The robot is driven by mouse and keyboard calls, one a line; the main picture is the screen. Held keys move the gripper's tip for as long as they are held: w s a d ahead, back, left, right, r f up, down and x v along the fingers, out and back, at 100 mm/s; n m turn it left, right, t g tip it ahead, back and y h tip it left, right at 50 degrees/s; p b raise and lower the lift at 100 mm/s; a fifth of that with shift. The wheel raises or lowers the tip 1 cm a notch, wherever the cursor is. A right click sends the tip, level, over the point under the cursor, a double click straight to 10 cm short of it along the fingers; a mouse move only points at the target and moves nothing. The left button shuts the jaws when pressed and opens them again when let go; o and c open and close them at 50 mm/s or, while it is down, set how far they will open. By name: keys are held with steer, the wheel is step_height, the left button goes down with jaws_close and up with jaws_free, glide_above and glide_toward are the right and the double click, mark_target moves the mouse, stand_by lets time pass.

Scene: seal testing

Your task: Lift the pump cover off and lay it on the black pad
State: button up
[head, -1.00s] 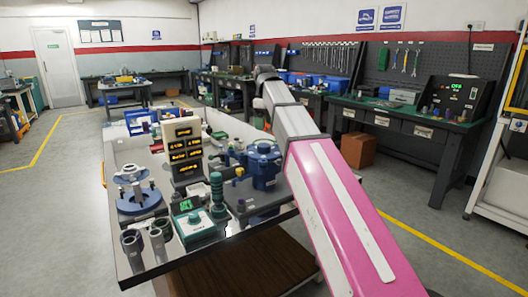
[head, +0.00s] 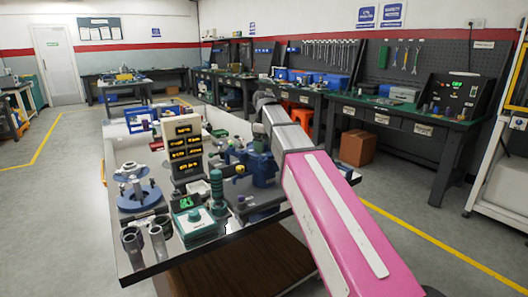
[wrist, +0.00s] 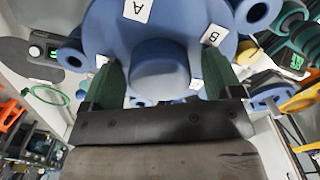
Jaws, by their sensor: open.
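The blue pump (head: 264,168) stands on the right part of the bench, its upper right partly hidden by my arm. In the wrist view its round blue cover (wrist: 190,25) fills the top, with white labels A and B and a raised round boss (wrist: 158,64) in the middle. My gripper (wrist: 163,78) is open, with one green finger on each side of the boss. I cannot tell whether the fingers touch it.
A display tower (head: 184,150) stands left of the pump. A green-topped box (head: 196,228) and a green stacked cylinder (head: 216,190) stand in front of it. Blue flanged parts (head: 140,197) and grey cups (head: 134,240) are at the left.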

steer(key=shift+c, duration=0.3)
steer(key=c, duration=1.3)
steer(key=shift+r, duration=0.1)
steer(key=shift+c, duration=0.2)
